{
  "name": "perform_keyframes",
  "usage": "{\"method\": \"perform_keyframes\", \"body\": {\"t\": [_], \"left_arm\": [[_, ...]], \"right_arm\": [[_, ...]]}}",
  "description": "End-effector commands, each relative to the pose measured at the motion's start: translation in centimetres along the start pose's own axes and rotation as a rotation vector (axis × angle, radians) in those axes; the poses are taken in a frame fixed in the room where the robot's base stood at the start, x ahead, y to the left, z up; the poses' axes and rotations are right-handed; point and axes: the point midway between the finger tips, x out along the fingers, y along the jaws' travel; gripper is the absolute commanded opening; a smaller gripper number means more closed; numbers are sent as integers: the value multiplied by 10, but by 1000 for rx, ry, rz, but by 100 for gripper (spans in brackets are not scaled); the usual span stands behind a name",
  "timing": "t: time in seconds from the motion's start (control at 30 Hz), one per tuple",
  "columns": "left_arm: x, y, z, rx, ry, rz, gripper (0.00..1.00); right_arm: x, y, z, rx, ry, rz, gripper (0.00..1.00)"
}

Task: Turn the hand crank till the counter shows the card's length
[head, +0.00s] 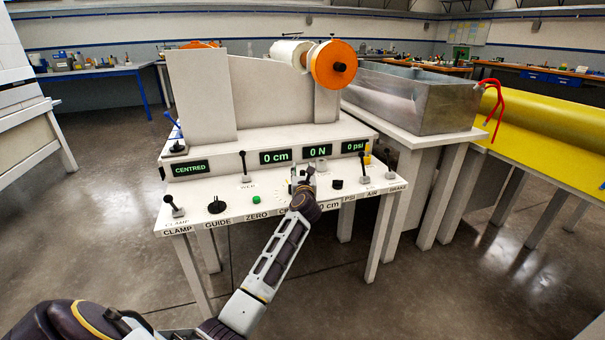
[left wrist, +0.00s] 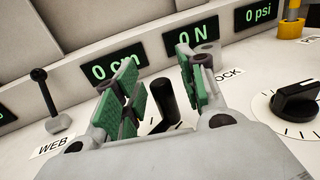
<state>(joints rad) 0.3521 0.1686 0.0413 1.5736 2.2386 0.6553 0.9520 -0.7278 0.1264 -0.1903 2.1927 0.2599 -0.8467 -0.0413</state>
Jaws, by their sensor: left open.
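The counter (head: 276,157) on the white bench reads 0 cm; it also shows in the left wrist view (left wrist: 114,64). A card (head: 328,206) on the front edge ends in "0 cm"; its first part is hidden by my arm. My left gripper (head: 303,182) is over the middle of the control shelf. In the left wrist view its green-padded fingers (left wrist: 160,92) are open, either side of a black upright handle (left wrist: 164,101), with gaps visible. My right gripper is out of view.
Displays beside the counter read 0 N (head: 317,151) and 0 psi (head: 353,147). A WEB lever (head: 243,164) stands left of my gripper, a black knob (head: 337,184) right. A LOCK label is partly hidden by a finger. An orange-ended roll (head: 334,65) sits above.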

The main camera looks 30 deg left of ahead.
Motion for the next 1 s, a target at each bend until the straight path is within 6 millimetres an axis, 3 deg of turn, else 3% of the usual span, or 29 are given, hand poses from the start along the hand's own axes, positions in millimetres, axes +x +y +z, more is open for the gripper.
{"method": "perform_keyframes", "body": {"t": [0.13, 0.43, 1.0], "left_arm": [[0, 0, 0, 0, 0, 0, 38], [0, 0, 0, 0, 0, 0, 0], [-2, -1, 0, 1, 2, -25, 0]], "right_arm": [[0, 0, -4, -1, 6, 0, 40], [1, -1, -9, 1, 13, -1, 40], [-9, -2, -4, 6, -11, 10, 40]]}}
